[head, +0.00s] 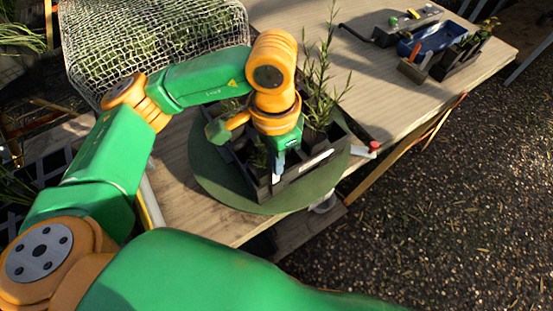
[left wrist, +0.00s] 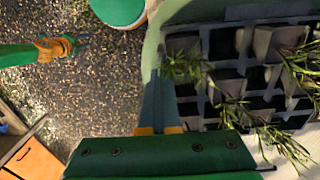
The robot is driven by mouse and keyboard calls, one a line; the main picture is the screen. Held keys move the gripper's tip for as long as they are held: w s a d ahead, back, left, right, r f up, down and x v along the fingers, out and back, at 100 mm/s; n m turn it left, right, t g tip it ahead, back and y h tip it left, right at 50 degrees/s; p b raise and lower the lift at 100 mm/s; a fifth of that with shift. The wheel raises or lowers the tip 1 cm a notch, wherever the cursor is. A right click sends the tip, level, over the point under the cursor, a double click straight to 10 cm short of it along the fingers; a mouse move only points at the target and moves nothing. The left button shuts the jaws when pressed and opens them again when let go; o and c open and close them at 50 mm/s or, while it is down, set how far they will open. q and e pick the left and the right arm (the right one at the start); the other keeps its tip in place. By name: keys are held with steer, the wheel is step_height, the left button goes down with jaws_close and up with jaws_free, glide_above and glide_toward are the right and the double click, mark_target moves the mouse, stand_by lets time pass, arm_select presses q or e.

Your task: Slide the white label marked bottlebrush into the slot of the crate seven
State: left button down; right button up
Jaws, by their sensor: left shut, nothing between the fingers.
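A black crate (head: 300,178) with square cells and leafy plants stands on a round green mat or turntable (head: 230,192) near the table's edge. A white strip, apparently a label (head: 316,161), lies along the crate's near side; its writing is too small to read, and I cannot tell how it sits in the slot. My left gripper (head: 278,172) is shut and empty, pointing down at the crate's near side, left of the strip. In the left wrist view its fingers (left wrist: 160,105) are together beside the crate (left wrist: 222,75).
A wire mesh basket (head: 150,40) stands behind my left arm. A blue tray (head: 432,38) and small pots sit at the table's far right. A red-capped item (head: 374,147) is at the table edge. The wooden tabletop between is mostly clear. Gravel lies beyond the edge.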

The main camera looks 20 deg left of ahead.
arm_select(q)
steer(key=shift+f, duration=0.15)
steer(key=c, duration=1.1)
jaws_free()
step_height(320, 180, up, 7)
steer(key=shift+a+r+b, duration=0.1)
steer(key=shift+b, duration=0.2)
